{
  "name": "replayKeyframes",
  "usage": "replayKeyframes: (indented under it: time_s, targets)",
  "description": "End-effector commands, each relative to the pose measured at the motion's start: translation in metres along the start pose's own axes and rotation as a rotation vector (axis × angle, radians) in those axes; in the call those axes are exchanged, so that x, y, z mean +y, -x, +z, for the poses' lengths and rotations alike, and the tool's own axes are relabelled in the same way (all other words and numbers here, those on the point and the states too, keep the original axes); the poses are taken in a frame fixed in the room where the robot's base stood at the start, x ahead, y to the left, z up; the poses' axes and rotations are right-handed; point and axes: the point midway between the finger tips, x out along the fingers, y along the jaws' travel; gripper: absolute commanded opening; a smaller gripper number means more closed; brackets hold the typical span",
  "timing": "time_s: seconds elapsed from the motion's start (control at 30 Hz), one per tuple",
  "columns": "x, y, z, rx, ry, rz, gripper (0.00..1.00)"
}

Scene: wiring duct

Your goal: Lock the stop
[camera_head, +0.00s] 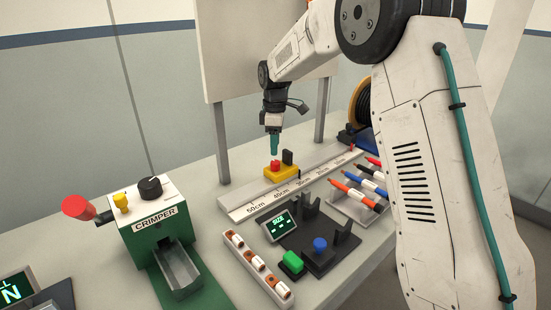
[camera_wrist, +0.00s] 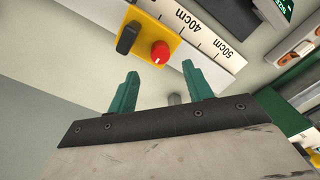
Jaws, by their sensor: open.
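The stop is a yellow block (camera_head: 283,175) on the measuring rail (camera_head: 262,207), with a red knob (camera_head: 275,165) and a black upright lever (camera_head: 287,157). In the wrist view the yellow block (camera_wrist: 147,24) sits at the upper middle, beside the 40cm mark, with the red knob (camera_wrist: 160,53) and the black lever (camera_wrist: 127,38). My gripper (camera_head: 274,151) is above the red knob. In the wrist view its teal fingers (camera_wrist: 159,73) are apart with nothing between them, and the knob shows just beyond the gap between the tips.
A green crimper (camera_head: 155,225) with a red-ended handle stands at the left. In front of the rail are a dark fixture (camera_head: 318,235) with green and blue buttons, a strip of small parts (camera_head: 257,267) and a rack of coloured pens (camera_head: 357,200). A pale panel on posts stands behind.

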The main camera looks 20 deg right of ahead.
Motion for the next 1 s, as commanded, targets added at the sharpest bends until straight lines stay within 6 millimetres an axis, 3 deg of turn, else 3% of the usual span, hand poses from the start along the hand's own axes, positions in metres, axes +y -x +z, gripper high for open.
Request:
replayKeyframes:
  time_s: [0.3, 0.7, 0.87, 1.0]
  targets:
    - [0.0, -0.048, 0.001, -0.001, -0.002, -0.001, 0.51]
    - [-0.001, -0.059, 0.001, 0.0, -0.003, 0.0, 0.51]
    - [-0.001, -0.058, 0.0, 0.0, -0.003, 0.0, 0.09]
    - [-0.001, -0.058, 0.0, 0.0, -0.003, 0.001, 0.06]
